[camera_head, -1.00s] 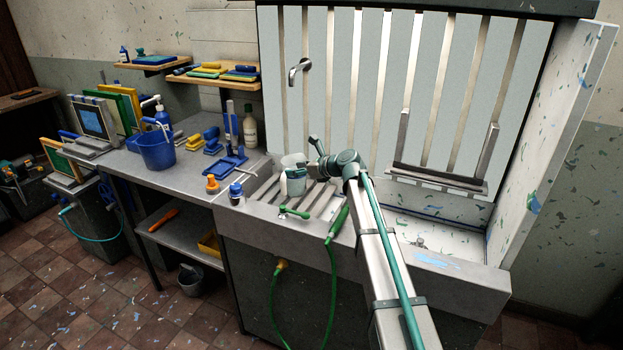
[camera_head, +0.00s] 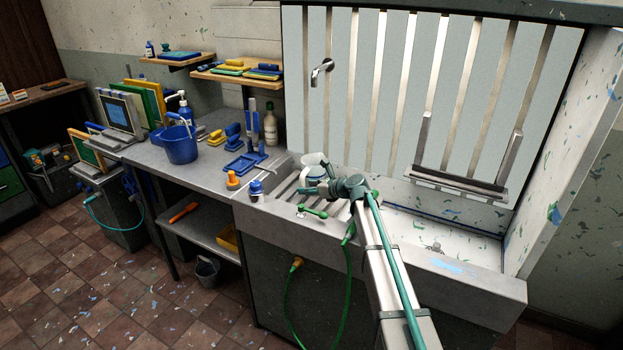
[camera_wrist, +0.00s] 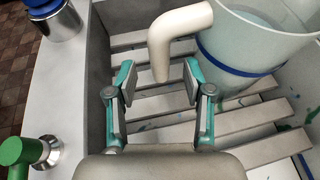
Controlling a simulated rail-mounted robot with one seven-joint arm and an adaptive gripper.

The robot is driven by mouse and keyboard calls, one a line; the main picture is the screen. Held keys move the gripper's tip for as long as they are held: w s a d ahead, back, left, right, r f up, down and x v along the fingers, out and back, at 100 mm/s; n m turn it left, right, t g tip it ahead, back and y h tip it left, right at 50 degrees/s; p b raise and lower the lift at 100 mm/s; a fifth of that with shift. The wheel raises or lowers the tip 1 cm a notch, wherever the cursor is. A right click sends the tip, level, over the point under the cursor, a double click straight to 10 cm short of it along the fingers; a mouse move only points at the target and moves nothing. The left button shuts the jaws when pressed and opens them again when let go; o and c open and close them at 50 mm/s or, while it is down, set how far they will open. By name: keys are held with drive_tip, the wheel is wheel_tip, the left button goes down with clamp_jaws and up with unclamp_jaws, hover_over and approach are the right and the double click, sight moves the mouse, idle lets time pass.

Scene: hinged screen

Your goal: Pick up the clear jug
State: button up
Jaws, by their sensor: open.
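The clear jug (camera_wrist: 262,45) is translucent, with a blue band and a thick white bent handle (camera_wrist: 178,30). It stands upright in the slatted sink at the upper right of the wrist view. In the head view the jug (camera_head: 314,162) is partly hidden behind my wrist. My gripper (camera_wrist: 158,84) is open and empty. In the wrist view the handle's lower end appears between its two teal-and-grey fingers; I cannot tell the depth gap. In the head view my gripper (camera_head: 314,190) is beside the jug, over the slats.
The sink rim (camera_wrist: 75,90) runs along the left of the wrist view. A blue-capped container (camera_wrist: 55,18) and a green tap handle (camera_wrist: 22,150) stand near it. A blue bucket (camera_head: 181,145) and tools crowd the left counter. The right basin (camera_head: 440,235) is largely clear.

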drive_tip(key=x, duration=0.3)
drive_tip(key=shift+w+a+f+p, duration=0.15)
drive_tip(key=shift+w+a+p, duration=0.1)
drive_tip(key=shift+p, duration=0.1)
clamp_jaws()
